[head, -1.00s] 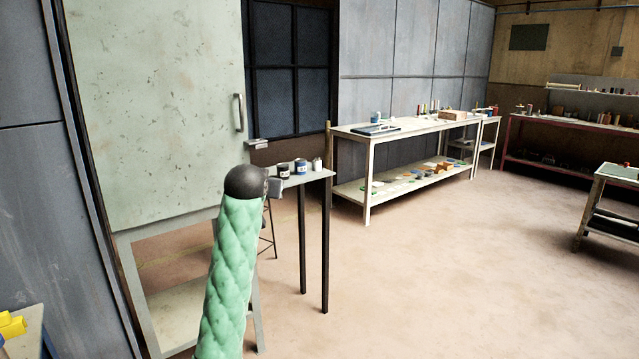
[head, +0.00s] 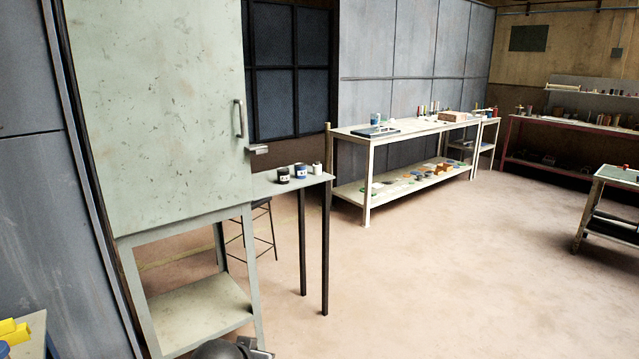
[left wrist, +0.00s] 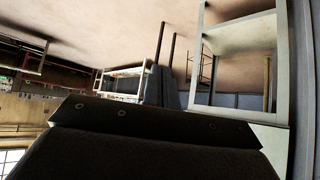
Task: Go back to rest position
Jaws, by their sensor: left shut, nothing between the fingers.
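My left gripper (left wrist: 171,88) shows in the left wrist view as grey fingers beyond a dark mount. The fingers are together, with nothing held. In the head view only the dark top of my left wrist and a bit of the gripper (head: 258,352) show at the bottom edge. It is low in the picture, in front of the pale cabinet (head: 155,120), and appears apart from it. My right gripper is in neither view.
The cabinet door is shut, with a handle (head: 239,118). Beside it a narrow table (head: 318,180) holds small jars (head: 301,171). A long white workbench (head: 350,130) stands farther back. Yellow things (head: 14,332) lie at lower left.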

